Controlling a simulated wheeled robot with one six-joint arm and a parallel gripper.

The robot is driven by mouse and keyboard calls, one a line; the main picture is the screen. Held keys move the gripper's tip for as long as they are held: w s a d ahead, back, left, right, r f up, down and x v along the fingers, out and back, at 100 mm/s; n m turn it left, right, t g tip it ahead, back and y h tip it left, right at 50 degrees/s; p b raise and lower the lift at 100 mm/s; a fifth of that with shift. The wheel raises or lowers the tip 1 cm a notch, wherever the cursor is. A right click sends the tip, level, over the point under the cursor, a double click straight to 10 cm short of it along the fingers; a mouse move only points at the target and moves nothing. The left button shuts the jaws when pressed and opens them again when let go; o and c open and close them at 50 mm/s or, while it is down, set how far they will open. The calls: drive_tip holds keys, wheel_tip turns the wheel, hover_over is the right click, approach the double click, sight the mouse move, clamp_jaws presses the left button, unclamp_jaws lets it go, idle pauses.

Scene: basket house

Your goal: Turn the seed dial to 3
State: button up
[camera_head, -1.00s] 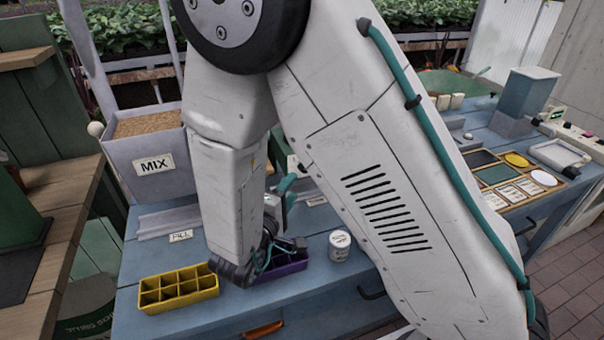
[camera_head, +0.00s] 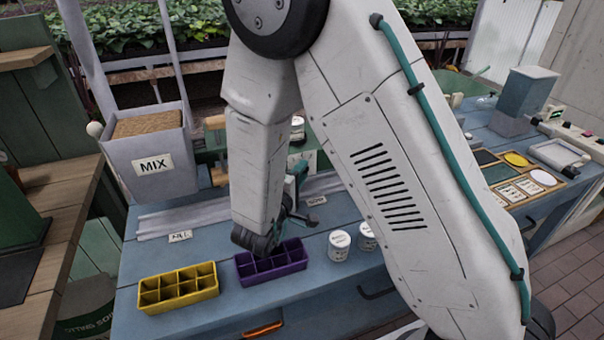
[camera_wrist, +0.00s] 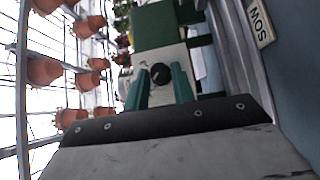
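The seed dial (camera_wrist: 161,74) is a round black knob on a pale plate on the front of a green box (camera_wrist: 155,27), seen in the wrist view. My gripper (camera_wrist: 159,84) shows two teal fingers spread apart, one at each side of the dial in the picture. Nothing is between them at close range, and the dial looks to be beyond the tips. I cannot read the dial's setting or its numbers. In the head view my gripper (camera_head: 300,180) is partly hidden behind my arm, and the dial cannot be made out.
A yellow tray (camera_head: 178,290) and a purple tray (camera_head: 270,263) stand on the blue bench. White pots (camera_head: 339,246) stand right of them. A MIX bin (camera_head: 150,162) is at left. A SOW label (camera_head: 317,201) lies at the rail, also in the wrist view (camera_wrist: 261,22).

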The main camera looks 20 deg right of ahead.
drive_tip(key=shift+d, duration=0.2)
drive_tip(key=shift+a, duration=0.15)
drive_tip(key=shift+r+m, duration=0.1)
drive_tip(key=shift+m, duration=0.2)
drive_tip(key=m+g+y, duration=0.1)
drive_tip(key=m+y, duration=0.1)
drive_tip(key=r+m+g+y, duration=0.1)
drive_tip(key=m+y, duration=0.1)
drive_tip(key=y, duration=0.1)
drive_tip(key=shift+d+g, duration=0.2)
drive_tip(key=shift+g, duration=0.2)
drive_tip(key=y, duration=0.1)
drive_tip(key=m+y, duration=0.2)
drive_tip(key=shift+d+r+g+y, duration=0.2)
drive_tip(key=shift+d+g+y, duration=0.1)
drive_tip(key=shift+d+m+y, duration=0.15)
drive_tip(key=shift+m+y, duration=0.65)
drive_tip(key=shift+y, duration=0.6)
